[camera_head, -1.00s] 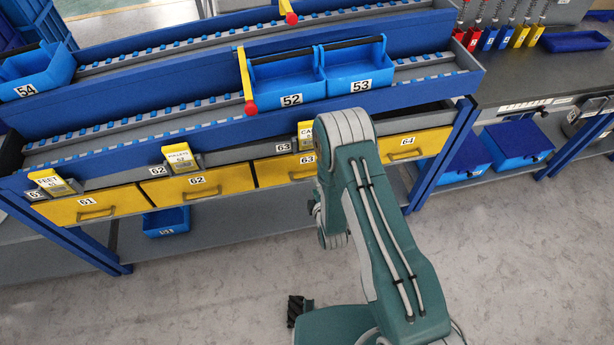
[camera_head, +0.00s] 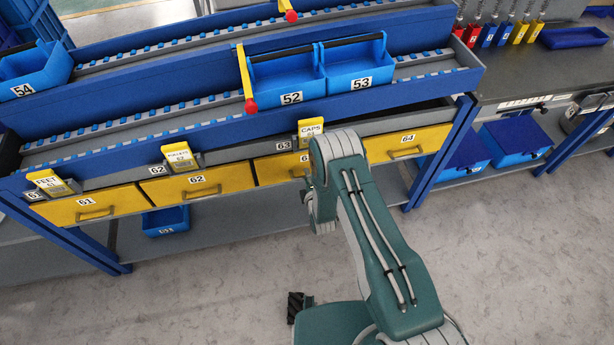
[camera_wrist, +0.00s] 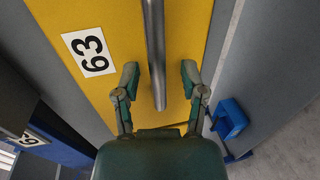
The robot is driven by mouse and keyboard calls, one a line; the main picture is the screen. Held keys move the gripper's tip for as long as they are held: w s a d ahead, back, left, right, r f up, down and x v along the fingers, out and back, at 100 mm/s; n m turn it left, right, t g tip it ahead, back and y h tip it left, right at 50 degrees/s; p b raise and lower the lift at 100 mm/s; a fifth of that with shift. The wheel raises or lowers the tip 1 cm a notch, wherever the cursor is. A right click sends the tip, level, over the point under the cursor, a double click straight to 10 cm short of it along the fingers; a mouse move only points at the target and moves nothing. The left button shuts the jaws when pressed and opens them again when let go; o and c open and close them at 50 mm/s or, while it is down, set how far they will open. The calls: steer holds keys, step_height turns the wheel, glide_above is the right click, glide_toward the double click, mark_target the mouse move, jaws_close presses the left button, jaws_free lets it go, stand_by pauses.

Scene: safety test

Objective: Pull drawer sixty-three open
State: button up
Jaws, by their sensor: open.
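Drawer sixty-three is the yellow drawer (camera_head: 275,169) between drawers 62 and 64 in the head view, partly hidden behind my arm. Its front looks level with its neighbours. In the wrist view its yellow front (camera_wrist: 110,25) and the "63" label (camera_wrist: 89,52) show close up. Its grey bar handle (camera_wrist: 154,55) runs down the middle of that view. My gripper (camera_wrist: 160,82) is open, with one finger on each side of the handle's lower end. I cannot tell whether the fingers touch it. The gripper is hidden behind my arm in the head view.
Drawers 61 (camera_head: 93,205), 62 (camera_head: 198,183) and 64 (camera_head: 407,143) sit in the same row. A yellow CAPS tag (camera_head: 311,130) hangs above drawer sixty-three. Blue bins 52 (camera_head: 287,80) and 53 (camera_head: 355,66) stand on the shelf above. The floor in front is clear.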

steer(key=shift+w, duration=0.35)
jaws_close()
steer(key=shift+s+f, duration=0.1)
steer(key=shift+s, duration=0.05)
